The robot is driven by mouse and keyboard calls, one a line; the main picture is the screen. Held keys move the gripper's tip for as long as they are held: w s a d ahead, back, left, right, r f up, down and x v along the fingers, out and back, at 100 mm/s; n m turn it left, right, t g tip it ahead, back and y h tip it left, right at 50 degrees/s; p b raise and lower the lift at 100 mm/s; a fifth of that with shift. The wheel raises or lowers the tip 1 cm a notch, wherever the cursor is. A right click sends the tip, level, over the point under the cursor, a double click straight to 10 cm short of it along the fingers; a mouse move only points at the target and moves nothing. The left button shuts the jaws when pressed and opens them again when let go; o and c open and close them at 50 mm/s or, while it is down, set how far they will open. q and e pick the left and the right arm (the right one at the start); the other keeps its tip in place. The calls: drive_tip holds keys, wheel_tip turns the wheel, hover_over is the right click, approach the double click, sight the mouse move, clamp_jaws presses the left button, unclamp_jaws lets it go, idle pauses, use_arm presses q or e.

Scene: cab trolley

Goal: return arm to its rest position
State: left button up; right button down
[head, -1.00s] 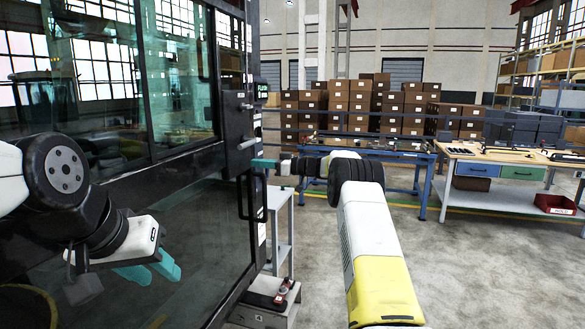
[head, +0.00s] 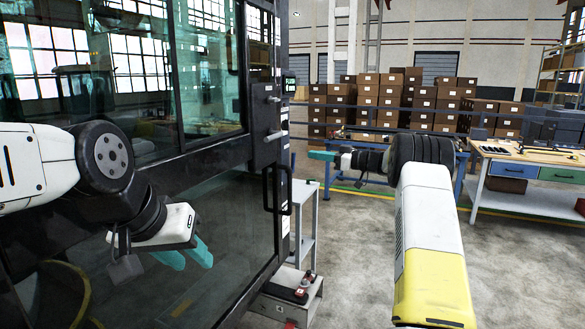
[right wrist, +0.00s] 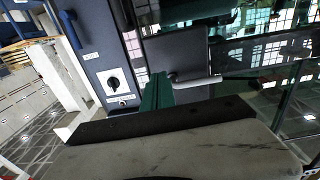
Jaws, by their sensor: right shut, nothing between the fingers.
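My right arm reaches forward in the head view, with a white and yellow forearm and a black joint. Its gripper (head: 322,155) has teal fingers, is shut and empty, and points left toward the cab, apart from the cab's black door handle (head: 278,192). In the right wrist view its teal fingers (right wrist: 157,93) are together with nothing between them. My left gripper (head: 188,257) hangs in front of the cab's lower glass, its two teal fingers spread and empty. The dark-framed glass cab (head: 225,235) fills the left side.
A grey stand with a low box (head: 292,300) is beside the cab's edge. A blue-legged table is behind my right gripper. A workbench (head: 525,200) with drawers is at the right. Stacked cartons (head: 390,100) are behind a railing. The floor at the right front is open.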

drive_tip(key=s+d+r+m+t+h, duration=0.1)
drive_tip(key=d+r+m+t+h, duration=0.2)
drive_tip(key=r, duration=0.5)
drive_tip(key=d+r+m+t+h, duration=0.2)
drive_tip(key=r+m+t+h, duration=0.15)
drive_tip(key=r+t, duration=0.4)
drive_tip(key=s+d+r+m+g+h, duration=0.1)
drive_tip(key=s+d+r+m+h, duration=0.25)
drive_tip(key=s+h, duration=0.25)
drive_tip(key=s+a+f+g, duration=0.3)
drive_tip(key=s+f, duration=0.4)
drive_tip(key=s, duration=0.7)
drive_tip(key=s+a+f+m+g+h, duration=0.1)
drive_tip(key=s+f+g, duration=0.4)
drive_tip(key=s, duration=0.9)
drive_tip(key=s+a+f+m+g, duration=0.1)
drive_tip(key=s+a+f+g, duration=0.3)
drive_tip(key=s+f, duration=0.6)
drive_tip(key=s, duration=0.5)
drive_tip(key=shift+a+f, duration=0.25)
drive_tip(key=shift+a, duration=0.1)
